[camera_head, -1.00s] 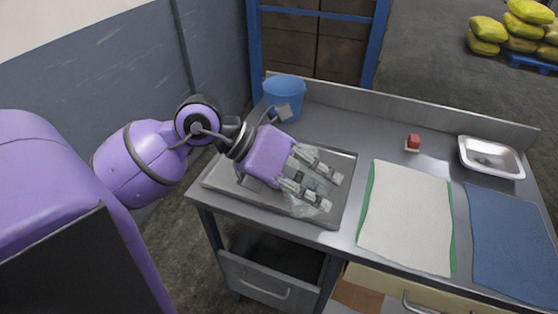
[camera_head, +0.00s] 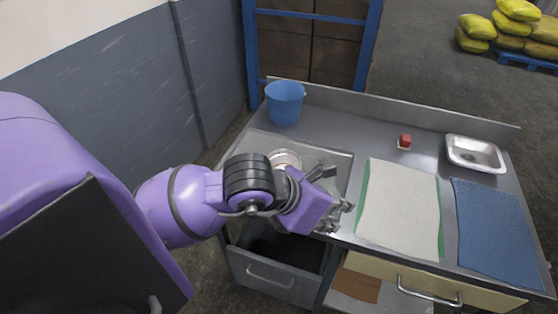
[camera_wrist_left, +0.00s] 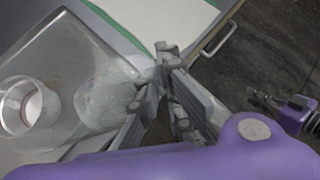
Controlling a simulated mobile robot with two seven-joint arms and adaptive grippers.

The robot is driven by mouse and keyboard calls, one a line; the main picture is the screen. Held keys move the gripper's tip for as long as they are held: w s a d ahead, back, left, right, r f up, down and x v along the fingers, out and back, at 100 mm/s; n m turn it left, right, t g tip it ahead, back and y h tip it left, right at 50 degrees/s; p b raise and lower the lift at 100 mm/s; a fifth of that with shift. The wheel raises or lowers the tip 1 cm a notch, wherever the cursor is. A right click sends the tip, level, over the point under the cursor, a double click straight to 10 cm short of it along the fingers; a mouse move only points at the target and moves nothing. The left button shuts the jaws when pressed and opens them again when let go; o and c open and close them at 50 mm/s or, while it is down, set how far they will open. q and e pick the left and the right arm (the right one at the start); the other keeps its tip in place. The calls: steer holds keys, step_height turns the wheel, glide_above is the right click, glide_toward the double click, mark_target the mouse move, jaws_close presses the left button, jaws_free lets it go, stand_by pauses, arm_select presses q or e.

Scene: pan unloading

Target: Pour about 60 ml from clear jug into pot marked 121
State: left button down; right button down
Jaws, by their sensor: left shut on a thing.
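A metal tray (camera_head: 338,160) lies at the left end of the steel bench. A small round pale pot (camera_head: 285,158) stands on it, also seen in the left wrist view (camera_wrist_left: 28,105); I cannot read any mark. My left gripper (camera_head: 338,212) is over the tray's front edge, to the right of the pot and nearer the front. It is shut on the clear jug (camera_wrist_left: 103,103), which looks tilted beside the fingers in the left wrist view. The jug's level cannot be read.
A blue bucket (camera_head: 285,103) stands behind the tray. To the right lie a pale cloth (camera_head: 398,210) on a green one and a blue mat (camera_head: 495,230). Drawers are below.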

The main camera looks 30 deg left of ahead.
arm_select(q)
steer(key=shift+d+f, duration=0.15)
steer(key=shift+d, duration=0.1)
steer(key=shift+s+d+f+m+t+y, duration=0.15)
steer(key=shift+f+m+t+y, duration=0.15)
steer(key=shift+f+t+y, duration=0.15)
steer(key=shift+f+y, duration=0.35)
steer(key=shift+f, duration=0.05)
arm_select(e)
steer(key=shift+w+a+r, duration=0.2)
steer(key=shift+w+r, duration=0.15)
steer(key=shift+r, duration=0.05)
steer(key=shift+d, duration=0.1)
stand_by(0.3)
